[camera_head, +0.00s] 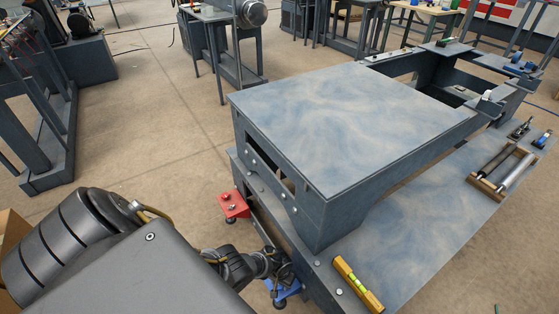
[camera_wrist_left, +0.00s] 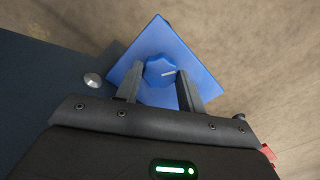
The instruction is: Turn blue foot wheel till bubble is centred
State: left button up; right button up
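My left gripper (camera_wrist_left: 160,75) has one finger on each side of the wheel. My right gripper is not in view.
A red foot (camera_head: 234,204) stands at the frame's left side. The large grey-blue machine bed (camera_head: 345,125) rises beside my left arm. A wooden tray with rollers (camera_head: 502,170) lies on the right of the frame. Open floor lies to the left.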

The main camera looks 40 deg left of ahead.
pick_arm(q)
jog(key=o, duration=0.4)
notch_tip(320, 180, up, 6)
jog(key=p, duration=0.6)
jog(key=shift+r, duration=0.1)
